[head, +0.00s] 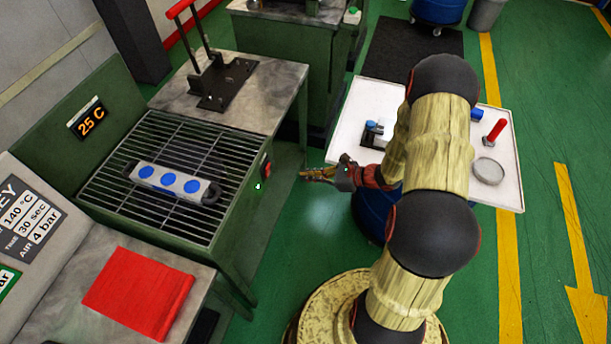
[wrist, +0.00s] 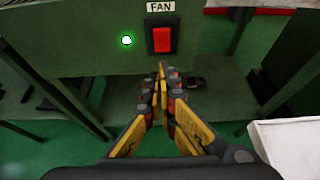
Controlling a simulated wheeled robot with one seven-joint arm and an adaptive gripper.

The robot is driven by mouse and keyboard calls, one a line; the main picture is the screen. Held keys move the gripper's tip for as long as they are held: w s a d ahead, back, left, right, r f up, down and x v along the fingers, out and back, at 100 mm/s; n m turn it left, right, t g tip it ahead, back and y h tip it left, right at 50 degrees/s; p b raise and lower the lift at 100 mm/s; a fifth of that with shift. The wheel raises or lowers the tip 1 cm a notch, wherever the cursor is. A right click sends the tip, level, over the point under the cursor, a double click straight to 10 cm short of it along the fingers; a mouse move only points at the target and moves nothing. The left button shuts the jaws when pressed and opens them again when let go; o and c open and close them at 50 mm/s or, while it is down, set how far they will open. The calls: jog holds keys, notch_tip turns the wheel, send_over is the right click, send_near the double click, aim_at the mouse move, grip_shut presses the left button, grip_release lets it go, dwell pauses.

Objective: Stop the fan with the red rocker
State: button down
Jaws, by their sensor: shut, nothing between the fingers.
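The red rocker (head: 266,169) sits in a dark frame on the right-hand side of the green cooling bench, below the grille. In the wrist view the red rocker (wrist: 161,39) is under a "FAN" label (wrist: 161,7). A green lamp (wrist: 126,41) is lit to its left; the lamp also shows in the head view (head: 258,186). My gripper (head: 304,174) is shut and empty, pointing at the bench side, with a gap between its tips and the panel. In the wrist view my gripper (wrist: 162,68) shows its tips just below the rocker.
A mould with blue round faces (head: 170,180) lies on the grille (head: 150,212). A display (head: 90,118) reads 25 C. A red cloth (head: 138,292) lies on the near table. A white table (head: 509,196) stands right, behind my arm. Green floor is free between bench and arm.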

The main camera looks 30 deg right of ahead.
aim_at(269, 169)
jog(key=shift+w+a+r+b+x, duration=0.1)
jog(key=shift+r+b+x, duration=0.35)
jog(key=shift+x, duration=1.35)
jog(key=shift+w+a+r+b+x, duration=0.15)
jog(key=shift+b+x, duration=0.4)
jog(key=shift+x, duration=1.2)
jog(key=shift+w+a+r+b+x, duration=0.1)
jog(key=shift+r+b+x, duration=0.35)
jog(key=shift+x, duration=1.35)
jog(key=shift+w+a+r, duration=0.15)
jog(key=shift+w+a, duration=0.1)
jog(key=shift+r+p, duration=0.15)
jog(key=shift+p, duration=0.2)
jog(key=shift+r+p, duration=0.45)
jog(key=shift+r, duration=0.25)
jog(key=shift+s+d, duration=0.1)
jog(key=shift+d, duration=0.05)
